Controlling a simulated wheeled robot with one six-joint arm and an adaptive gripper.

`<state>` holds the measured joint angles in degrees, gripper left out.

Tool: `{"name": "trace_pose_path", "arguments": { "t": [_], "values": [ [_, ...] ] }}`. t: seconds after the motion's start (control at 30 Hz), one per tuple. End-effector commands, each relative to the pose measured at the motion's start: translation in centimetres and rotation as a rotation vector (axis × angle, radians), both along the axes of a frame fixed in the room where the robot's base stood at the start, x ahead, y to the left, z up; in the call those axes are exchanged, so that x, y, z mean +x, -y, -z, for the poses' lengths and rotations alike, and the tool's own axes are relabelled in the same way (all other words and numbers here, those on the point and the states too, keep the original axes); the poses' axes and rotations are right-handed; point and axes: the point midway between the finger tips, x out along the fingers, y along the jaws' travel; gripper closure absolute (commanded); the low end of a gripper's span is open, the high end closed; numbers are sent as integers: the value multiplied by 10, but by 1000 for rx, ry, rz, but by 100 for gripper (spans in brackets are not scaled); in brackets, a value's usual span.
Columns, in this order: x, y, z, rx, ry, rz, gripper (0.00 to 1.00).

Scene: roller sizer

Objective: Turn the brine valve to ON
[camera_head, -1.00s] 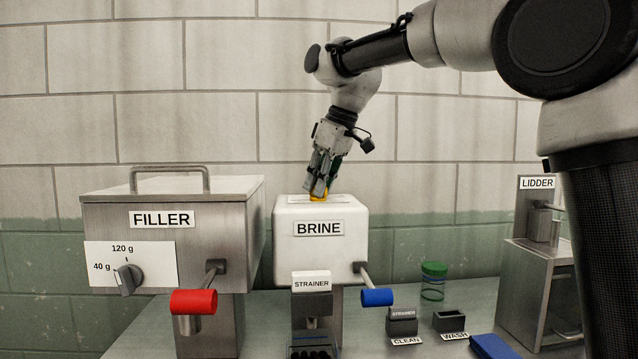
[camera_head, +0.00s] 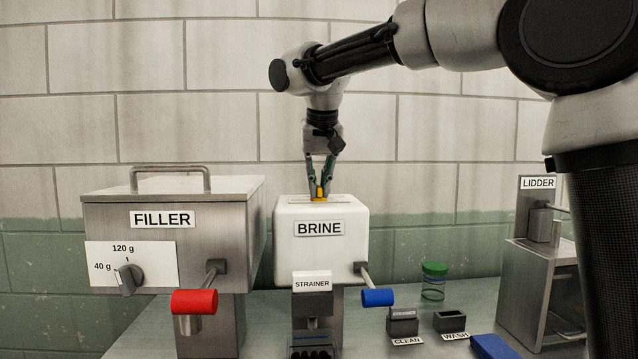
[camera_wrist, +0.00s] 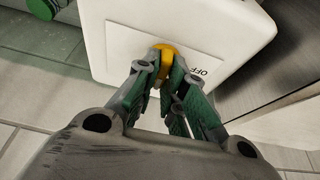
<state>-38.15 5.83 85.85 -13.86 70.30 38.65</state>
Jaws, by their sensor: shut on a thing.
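The brine machine (camera_head: 290,258) is a white box with a BRINE label on its front. The yellow brine valve (camera_head: 320,192) sits on its top. My gripper (camera_head: 320,190) points down from above and is shut on the valve. In the wrist view the yellow valve (camera_wrist: 163,50) shows between the fingertips of my gripper (camera_wrist: 164,68). Beside it a white plate (camera_wrist: 128,40) on the box top carries text, of which "OFF" is partly readable. The ON mark is not visible.
The steel filler (camera_head: 240,215) with a red handle (camera_head: 194,301) stands left. A blue handle (camera_head: 377,297) sticks out below the brine box. A strainer (camera_head: 312,300), a green-lidded jar (camera_head: 433,280) and the lidder (camera_head: 535,290) stand on the steel table.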

Motion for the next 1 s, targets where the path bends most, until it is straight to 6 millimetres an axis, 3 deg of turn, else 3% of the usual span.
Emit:
{"name": "trace_pose_path", "arguments": {
  "t": [0.3,0.83,0.87,0.9,0.97,1.0],
  "values": [
    [0,0,0,0,1,115,100],
    [0,0,0,1,0,137,100],
    [0,0,0,1,0,137,85],
    [0,0,0,1,0,137,78],
    [0,0,0,0,0,136,67],
    [0,0,0,0,-1,136,67]
  ]
}}
